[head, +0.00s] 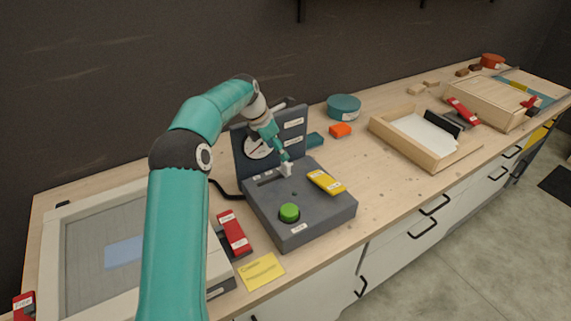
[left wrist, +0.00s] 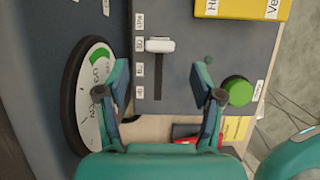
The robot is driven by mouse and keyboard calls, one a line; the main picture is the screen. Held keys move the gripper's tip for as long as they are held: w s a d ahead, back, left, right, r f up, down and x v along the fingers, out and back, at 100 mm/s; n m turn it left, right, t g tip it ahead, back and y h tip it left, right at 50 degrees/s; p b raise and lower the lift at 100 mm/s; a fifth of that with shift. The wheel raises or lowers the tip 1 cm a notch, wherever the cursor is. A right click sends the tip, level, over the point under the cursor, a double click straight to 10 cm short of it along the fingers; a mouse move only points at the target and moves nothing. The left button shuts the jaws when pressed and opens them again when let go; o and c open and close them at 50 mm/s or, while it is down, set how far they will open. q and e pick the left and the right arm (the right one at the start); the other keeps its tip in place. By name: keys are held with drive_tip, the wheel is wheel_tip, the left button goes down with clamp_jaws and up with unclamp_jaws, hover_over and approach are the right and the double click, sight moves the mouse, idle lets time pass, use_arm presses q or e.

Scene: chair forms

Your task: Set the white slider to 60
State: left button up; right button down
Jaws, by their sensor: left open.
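The white slider (left wrist: 160,45) sits near the top end of its dark slot (left wrist: 158,82) in the left wrist view. It is beside the second label from the top of a scale (left wrist: 139,69) whose small print I cannot read surely. In the head view the slider (head: 287,170) is on top of the grey control box (head: 310,218), just below my left gripper (head: 282,154). My left gripper (left wrist: 160,84) is open and empty, its fingers on either side of the slot. The slider appears ahead of the fingertips, not between them. My right gripper is not in view.
A green button (head: 289,212) and a yellow labelled piece (head: 326,181) are on the same box. A dial (left wrist: 95,97) stands on the upright panel behind. A red labelled clamp (head: 234,232) and a yellow note (head: 260,271) lie nearby. A wooden tray (head: 447,158) stands right.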

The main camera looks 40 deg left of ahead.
sight(285, 163)
use_arm(q)
drive_tip(key=p+x, duration=0.1)
drive_tip(key=x, duration=0.7)
drive_tip(key=shift+c, duration=0.2)
drive_tip(key=shift+r, duration=0.1)
clamp_jaws()
